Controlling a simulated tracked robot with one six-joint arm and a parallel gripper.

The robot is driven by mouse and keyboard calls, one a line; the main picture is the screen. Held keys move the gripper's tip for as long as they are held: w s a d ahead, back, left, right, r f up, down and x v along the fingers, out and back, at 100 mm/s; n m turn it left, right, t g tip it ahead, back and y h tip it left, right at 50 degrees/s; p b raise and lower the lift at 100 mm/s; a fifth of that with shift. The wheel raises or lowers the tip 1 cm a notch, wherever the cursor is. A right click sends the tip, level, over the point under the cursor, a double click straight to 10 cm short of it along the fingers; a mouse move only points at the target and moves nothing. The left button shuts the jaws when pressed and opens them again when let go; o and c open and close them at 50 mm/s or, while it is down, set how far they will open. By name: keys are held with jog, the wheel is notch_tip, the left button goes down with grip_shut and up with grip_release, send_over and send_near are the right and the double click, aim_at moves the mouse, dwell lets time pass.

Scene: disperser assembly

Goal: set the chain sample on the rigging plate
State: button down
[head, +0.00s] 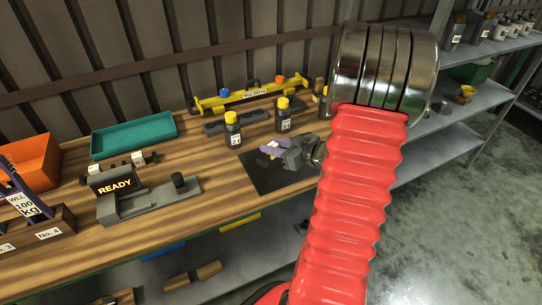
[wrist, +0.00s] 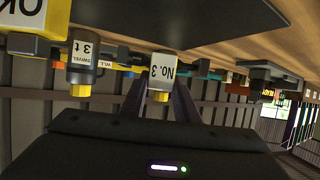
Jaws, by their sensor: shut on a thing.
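My gripper (head: 274,149) is low over a dark flat plate (head: 256,183) on the wooden bench, which I take as the rigging plate. The plate also fills the top of the upside-down wrist view (wrist: 180,18). The gripper is shut on a small piece with a pale label "No. 3" and a yellow end (wrist: 161,72), which I take as the chain sample. It sits between the purple-grey fingers. In the head view the fingers and wrist hide most of it. I cannot tell whether it touches the plate.
Two dark yellow-capped bottles (head: 232,130) (head: 283,115) stand just behind the plate. A yellow beam (head: 245,95) lies at the back. Left are a "READY" device (head: 150,198), a teal tray (head: 133,136), an orange bin (head: 30,160) and a numbered rack (head: 40,238). The front bench edge is near.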

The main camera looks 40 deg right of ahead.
jog(key=shift+f, duration=1.9)
jog(key=shift+f, duration=0.1)
jog(key=c, duration=1.4)
grip_release()
jog(key=shift+o, duration=0.2)
jog(key=v, duration=1.1)
jog(key=shift+s+r, duration=0.3)
jog(key=shift+s, duration=0.2)
